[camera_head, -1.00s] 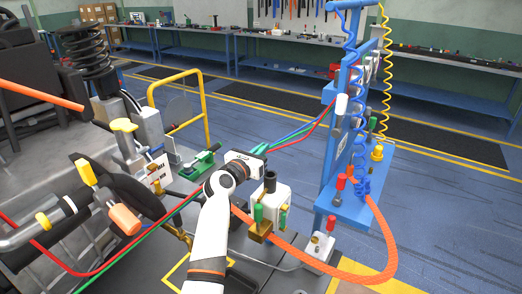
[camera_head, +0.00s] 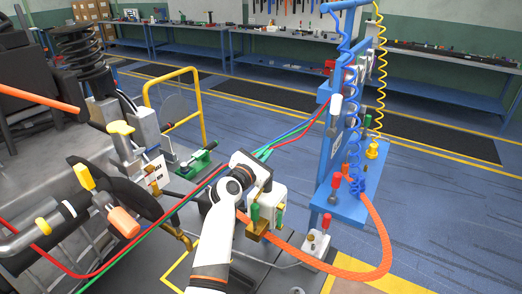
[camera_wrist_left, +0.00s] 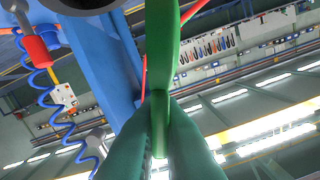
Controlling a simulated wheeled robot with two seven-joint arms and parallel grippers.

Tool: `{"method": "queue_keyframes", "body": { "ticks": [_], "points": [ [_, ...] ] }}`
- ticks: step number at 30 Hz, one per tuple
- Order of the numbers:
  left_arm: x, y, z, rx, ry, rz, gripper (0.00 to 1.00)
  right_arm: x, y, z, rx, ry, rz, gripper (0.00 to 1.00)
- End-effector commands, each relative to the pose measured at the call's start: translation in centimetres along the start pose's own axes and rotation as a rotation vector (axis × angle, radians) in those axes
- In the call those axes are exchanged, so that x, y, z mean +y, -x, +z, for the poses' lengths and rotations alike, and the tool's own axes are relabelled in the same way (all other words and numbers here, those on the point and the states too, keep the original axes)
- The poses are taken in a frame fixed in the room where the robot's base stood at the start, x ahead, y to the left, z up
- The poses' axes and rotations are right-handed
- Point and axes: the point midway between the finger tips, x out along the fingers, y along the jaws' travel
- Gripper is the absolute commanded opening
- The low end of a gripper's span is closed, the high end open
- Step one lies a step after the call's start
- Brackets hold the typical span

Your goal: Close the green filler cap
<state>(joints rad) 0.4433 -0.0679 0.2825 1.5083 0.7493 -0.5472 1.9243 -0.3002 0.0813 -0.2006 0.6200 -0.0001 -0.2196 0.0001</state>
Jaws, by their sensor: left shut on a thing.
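My left gripper (camera_head: 264,184) is over the top of a white container (camera_head: 276,198) in the head view, and covers much of that top. In the left wrist view my two fingers (camera_wrist_left: 160,135) are shut on a narrow green part, which appears to be the green filler cap (camera_wrist_left: 162,45). It runs up from between the fingertips. In the head view the gripper hides the held part, so I cannot tell how far the cap is closed. A green handle (camera_head: 255,213) stands on the container's near side above a brass block. My right gripper is not in view.
A blue post stand (camera_head: 345,205) with coiled hoses stands to the right. An orange hose (camera_head: 387,250) loops along the floor side. Red and green lines (camera_head: 165,215) cross at left. A green-handled clamp (camera_head: 198,160) is left of the gripper.

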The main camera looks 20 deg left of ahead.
Motion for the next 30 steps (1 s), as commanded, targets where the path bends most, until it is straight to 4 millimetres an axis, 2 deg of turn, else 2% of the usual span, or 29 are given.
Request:
{"method": "queue_keyframes", "body": {
  "ticks": [12, 28, 29, 30],
  "points": [
    [1.4, 0.0, 0.1, 0.001, -0.194, 0.000, 0.00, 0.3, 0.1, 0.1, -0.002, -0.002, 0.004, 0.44],
    [1.6, 0.0, 0.1, 0.001, -0.218, 0.000, 0.00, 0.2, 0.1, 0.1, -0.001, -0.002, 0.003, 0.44],
    [1.6, 0.0, 0.1, 0.001, -0.218, 0.000, 0.12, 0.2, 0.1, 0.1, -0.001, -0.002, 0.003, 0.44],
    [1.6, 0.0, 0.1, 0.001, -0.218, 0.000, 0.18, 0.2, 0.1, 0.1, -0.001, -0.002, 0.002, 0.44]
  ]
}}
